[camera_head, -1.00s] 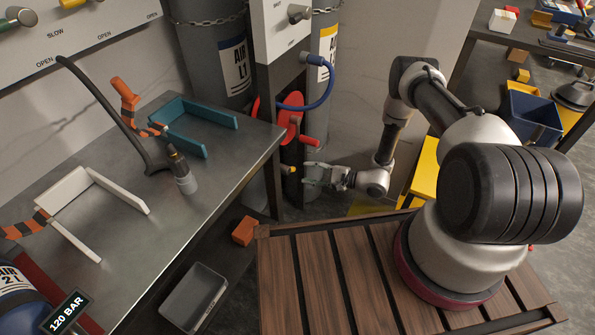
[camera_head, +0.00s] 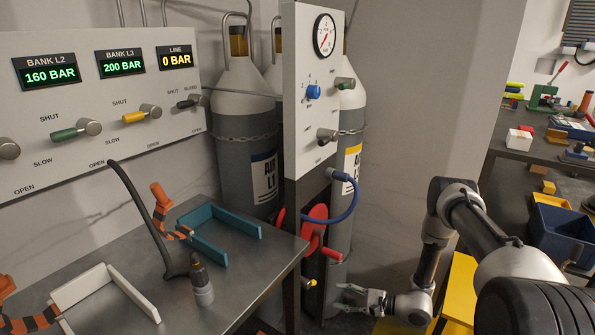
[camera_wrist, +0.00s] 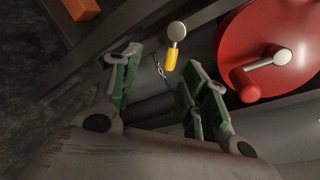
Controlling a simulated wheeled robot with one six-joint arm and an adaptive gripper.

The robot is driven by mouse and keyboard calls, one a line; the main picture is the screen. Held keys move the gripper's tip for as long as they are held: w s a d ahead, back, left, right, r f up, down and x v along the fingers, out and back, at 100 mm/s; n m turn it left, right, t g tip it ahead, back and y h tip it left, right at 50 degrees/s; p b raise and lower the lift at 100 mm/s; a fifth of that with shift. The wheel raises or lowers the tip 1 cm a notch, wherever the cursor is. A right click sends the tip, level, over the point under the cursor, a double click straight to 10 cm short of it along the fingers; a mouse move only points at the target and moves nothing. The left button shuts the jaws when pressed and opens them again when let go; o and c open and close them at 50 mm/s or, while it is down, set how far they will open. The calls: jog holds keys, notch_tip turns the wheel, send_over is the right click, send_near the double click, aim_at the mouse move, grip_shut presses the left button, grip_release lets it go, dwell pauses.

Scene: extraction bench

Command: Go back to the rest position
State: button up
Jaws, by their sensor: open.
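My gripper (camera_head: 362,299) is low in the head view, just right of the metal post under the gauge panel. In the wrist view my gripper (camera_wrist: 160,95) shows its green-padded fingers spread apart, with nothing between the pads. A small yellow-handled valve with a round metal knob (camera_wrist: 172,58) appears beyond the fingertips, apart from them. It also shows in the head view as a small yellow knob (camera_head: 312,283) left of the gripper. A red wheel (camera_wrist: 270,55) with a crank handle is to the right in the wrist view; the red wheel (camera_head: 317,228) is above my gripper in the head view.
A gauge panel (camera_head: 305,120) and grey air cylinders (camera_head: 238,150) stand behind. A blue hose (camera_head: 350,205) loops from the panel. A steel bench (camera_head: 235,270) with holders and a black hose is at left. A blue bin (camera_head: 558,235) is at right.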

jog(key=s+g, duration=0.4)
jog(key=s, duration=0.4)
jog(key=s+d+r+n+g, duration=0.2)
jog(key=s+r+g, duration=0.3)
jog(key=r, duration=0.2)
jog(key=s+d+r+n+g+h, duration=0.1)
jog(key=s+d+r+n+h, duration=0.3)
jog(key=r, duration=0.6)
jog(key=d+r+n+g+h, duration=0.1)
jog(key=d+r+n+h, duration=0.3)
jog(key=r, duration=0.6)
jog(key=s+d+r+n+h, duration=0.1)
jog(key=s+d+r+h, duration=0.1)
jog(key=d+r, duration=0.6)
jog(key=s+r+n+t+h, duration=0.1)
jog(key=s+r+t+h, duration=0.1)
jog(key=r, duration=0.8)
jog(key=s+r+n+t+h, duration=0.2)
jog(key=s+r+t, duration=0.3)
jog(key=r, duration=0.5)
jog(key=shift+r+n+t, duration=0.3)
jog(key=shift+r+t, duration=0.05)
jog(key=shift+t, duration=0.35)
jog(key=shift+s, duration=0.1)
